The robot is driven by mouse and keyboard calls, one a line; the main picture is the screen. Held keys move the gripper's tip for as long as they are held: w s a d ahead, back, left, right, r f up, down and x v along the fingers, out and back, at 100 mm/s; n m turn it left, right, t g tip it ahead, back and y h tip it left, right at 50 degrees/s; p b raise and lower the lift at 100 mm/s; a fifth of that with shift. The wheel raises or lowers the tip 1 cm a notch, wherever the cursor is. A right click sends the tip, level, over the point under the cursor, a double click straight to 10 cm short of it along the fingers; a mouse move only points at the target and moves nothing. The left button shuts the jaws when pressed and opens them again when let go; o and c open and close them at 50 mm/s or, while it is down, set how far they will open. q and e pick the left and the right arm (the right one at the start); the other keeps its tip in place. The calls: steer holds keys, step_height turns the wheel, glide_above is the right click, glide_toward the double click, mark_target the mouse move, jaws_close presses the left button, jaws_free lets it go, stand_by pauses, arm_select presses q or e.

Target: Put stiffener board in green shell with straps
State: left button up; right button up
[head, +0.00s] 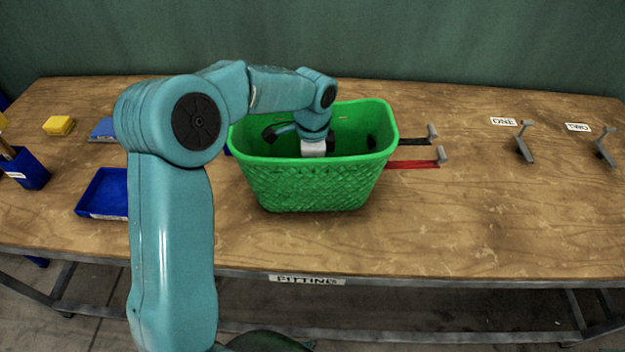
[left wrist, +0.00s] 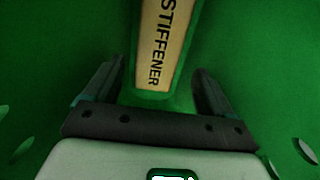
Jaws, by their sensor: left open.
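The green shell (head: 308,185) is an open, basket-like tub in the middle of the bench. A black strap (head: 412,142) and a red strap (head: 412,165) extend from its right side. My left gripper (head: 314,146) reaches down inside the shell; its fingertips are hidden in the head view. In the left wrist view the gripper (left wrist: 158,72) is open. The stiffener board (left wrist: 163,45), with a cream label reading STIFFENER, shows in the gap between the fingers, apart from both, with green shell surfaces around it. The board cannot be made out in the head view. My right gripper is not in view.
Grey hooks stand by the labels ONE (head: 503,121) and TWO (head: 577,127) at the right. A blue tray (head: 98,200), a yellow block (head: 58,125) and a blue holder (head: 25,170) are at the left. The front right bench top is clear.

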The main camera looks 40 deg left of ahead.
arm_select(q)
step_height(320, 180, up, 5)
steer(key=shift+r, duration=0.1)
stand_by(0.6)
